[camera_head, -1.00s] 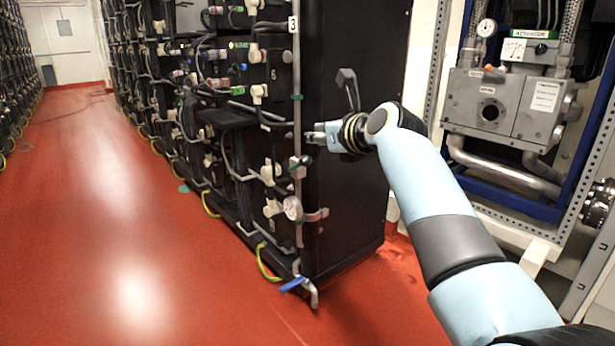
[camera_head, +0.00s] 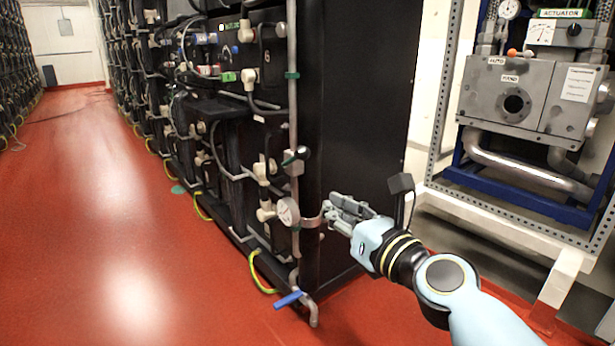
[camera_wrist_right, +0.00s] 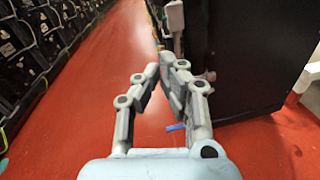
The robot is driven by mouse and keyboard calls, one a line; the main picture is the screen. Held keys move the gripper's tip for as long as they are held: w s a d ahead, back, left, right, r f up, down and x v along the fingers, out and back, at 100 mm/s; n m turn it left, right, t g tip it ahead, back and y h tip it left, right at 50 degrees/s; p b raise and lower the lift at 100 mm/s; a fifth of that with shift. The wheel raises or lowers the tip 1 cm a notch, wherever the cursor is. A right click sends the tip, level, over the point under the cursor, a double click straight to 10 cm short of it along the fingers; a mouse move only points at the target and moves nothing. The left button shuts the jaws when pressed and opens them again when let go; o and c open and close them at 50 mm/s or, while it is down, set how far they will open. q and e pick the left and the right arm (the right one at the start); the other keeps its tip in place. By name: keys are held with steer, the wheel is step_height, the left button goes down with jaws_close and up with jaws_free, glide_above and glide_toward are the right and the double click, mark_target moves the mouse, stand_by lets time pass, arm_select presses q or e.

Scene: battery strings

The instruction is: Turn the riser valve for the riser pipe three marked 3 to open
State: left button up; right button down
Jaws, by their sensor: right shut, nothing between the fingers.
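The riser pipe (camera_head: 292,105) is a thin grey vertical pipe along the front edge of the black cabinet. Its number tag is out of view now. A small valve with a dark green-black handle (camera_head: 297,156) sits on it above a round gauge (camera_head: 287,211). Near the floor the pipe ends in an elbow with a blue lever (camera_head: 288,299), which also shows in the right wrist view (camera_wrist_right: 175,128). My right gripper (camera_head: 334,212) is shut and empty, right of the gauge, by its clamp band; contact cannot be told. It also shows in the right wrist view (camera_wrist_right: 166,70). My left gripper is out of view.
The black cabinet side (camera_head: 352,110) stands close behind my right gripper. A grey actuator box (camera_head: 512,95) in a perforated frame stands at the right. Battery racks (camera_head: 135,90) line the aisle. The red floor (camera_head: 110,220) at the left is clear.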

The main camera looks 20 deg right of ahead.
mark_target(293, 159)
steer(key=w+a+r, duration=0.1)
steer(key=w+r, duration=0.1)
steer(key=w, duration=0.6)
steer(key=shift+w+a+r, duration=0.25)
steer(key=shift+w+a, duration=0.05)
steer(key=shift+w, duration=0.1)
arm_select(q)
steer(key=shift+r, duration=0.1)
arm_select(e)
steer(key=shift+r, duration=0.1)
